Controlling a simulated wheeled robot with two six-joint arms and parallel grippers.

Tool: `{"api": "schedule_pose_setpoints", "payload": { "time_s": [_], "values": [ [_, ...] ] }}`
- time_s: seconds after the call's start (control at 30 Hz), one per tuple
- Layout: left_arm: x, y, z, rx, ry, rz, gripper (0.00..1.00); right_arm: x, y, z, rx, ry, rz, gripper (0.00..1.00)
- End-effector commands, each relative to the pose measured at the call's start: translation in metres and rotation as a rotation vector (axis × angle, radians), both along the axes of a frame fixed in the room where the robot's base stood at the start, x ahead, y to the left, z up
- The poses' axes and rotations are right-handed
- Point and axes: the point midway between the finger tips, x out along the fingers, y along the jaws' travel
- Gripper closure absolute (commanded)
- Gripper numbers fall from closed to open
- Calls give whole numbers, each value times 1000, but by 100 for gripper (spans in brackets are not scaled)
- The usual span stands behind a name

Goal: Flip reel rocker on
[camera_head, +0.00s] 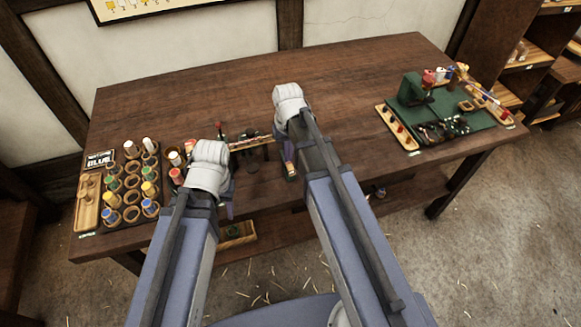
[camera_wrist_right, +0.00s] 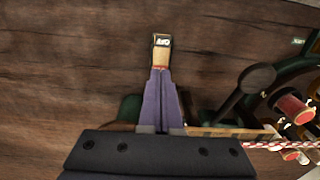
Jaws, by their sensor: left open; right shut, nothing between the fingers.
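A small wooden block with a dark, white-lettered label (camera_wrist_right: 161,42) lies just ahead of my right fingertips in the right wrist view. It may carry the reel rocker, but I cannot make out a rocker or its position. My right gripper (camera_wrist_right: 161,72) is shut and empty, its purple fingers together at the block's near end; I cannot tell whether they touch it. In the head view the right gripper (camera_head: 290,170) is mostly behind its own wrist, over the table's front middle. My left gripper (camera_head: 228,204) is open, left of it, its fingers mostly hidden by its wrist.
A dark round-headed lever (camera_wrist_right: 258,78), a red spool (camera_wrist_right: 293,108) and a red-white rope (camera_wrist_right: 265,144) lie right of my right fingers. A spool rack (camera_head: 131,185) is at the table's left, a green board (camera_head: 470,128) at its right. The table's back (camera_head: 220,85) is clear.

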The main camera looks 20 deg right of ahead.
Motion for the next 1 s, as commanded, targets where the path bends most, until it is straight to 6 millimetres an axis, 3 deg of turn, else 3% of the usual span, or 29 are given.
{"api": "schedule_pose_setpoints", "payload": {
  "time_s": [0.67,1.0],
  "values": [
    [0,0,-14,0,0,0,50,0,0,-14,0,0,0,100],
    [0,0,1,0,0,0,50,0,0,2,0,0,0,100]
  ]
}}
